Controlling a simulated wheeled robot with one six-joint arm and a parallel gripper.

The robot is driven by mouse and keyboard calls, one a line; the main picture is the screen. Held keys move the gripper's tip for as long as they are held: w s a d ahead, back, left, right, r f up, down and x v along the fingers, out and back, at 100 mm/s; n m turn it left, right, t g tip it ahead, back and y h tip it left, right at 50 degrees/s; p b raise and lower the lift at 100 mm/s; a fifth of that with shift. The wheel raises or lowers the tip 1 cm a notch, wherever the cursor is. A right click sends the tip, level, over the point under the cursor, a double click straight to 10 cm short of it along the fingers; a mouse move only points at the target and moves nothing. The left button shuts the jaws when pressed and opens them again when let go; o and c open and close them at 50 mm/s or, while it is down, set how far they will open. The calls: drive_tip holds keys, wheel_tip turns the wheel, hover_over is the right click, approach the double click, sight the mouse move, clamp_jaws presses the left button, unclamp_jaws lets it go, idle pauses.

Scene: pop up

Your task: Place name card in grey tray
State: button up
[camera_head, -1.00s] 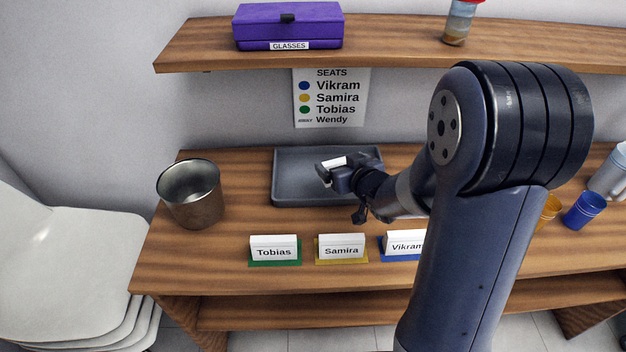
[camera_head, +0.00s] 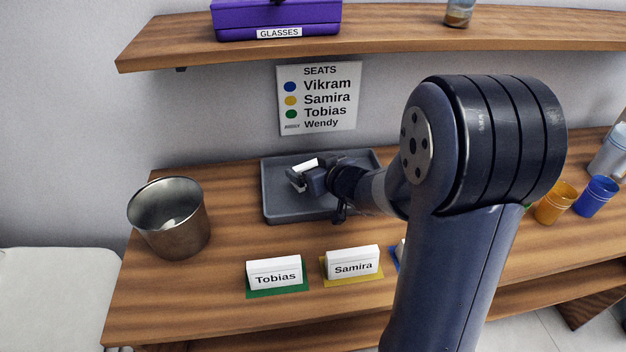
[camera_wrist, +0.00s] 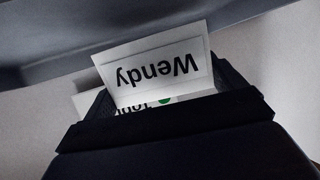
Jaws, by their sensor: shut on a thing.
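My gripper (camera_head: 300,177) is shut on a white name card (camera_head: 305,165), over the left part of the grey tray (camera_head: 283,214). In the wrist view the card (camera_wrist: 155,70) reads "Wendy", upside down, between the fingers. I cannot tell whether the card touches the tray floor. The tray lies at the back of the wooden table, against the wall; my arm covers part of its right side. The Tobias card (camera_head: 275,272) stands on a green mat and the Samira card (camera_head: 352,263) on a yellow mat. A third card's blue mat is mostly hidden by my arm.
A metal bin (camera_head: 170,218) stands left of the tray. A seats list (camera_head: 318,98) hangs on the wall, under a shelf (camera_head: 390,42) with a purple glasses box (camera_head: 275,18). Orange (camera_head: 556,203) and blue (camera_head: 596,196) cups stand at the right.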

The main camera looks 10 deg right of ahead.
drive_tip(key=shift+f, duration=1.3)
drive_tip(key=shift+f+b, duration=0.1)
drive_tip(key=shift+b, duration=0.2)
drive_tip(key=o, duration=0.7)
drive_tip(key=shift+r, duration=0.25)
drive_tip(key=p+v, duration=0.1)
drive_tip(key=v, duration=0.6)
drive_tip(key=shift+s+d, duration=0.15)
drive_tip(key=shift+s, duration=0.05)
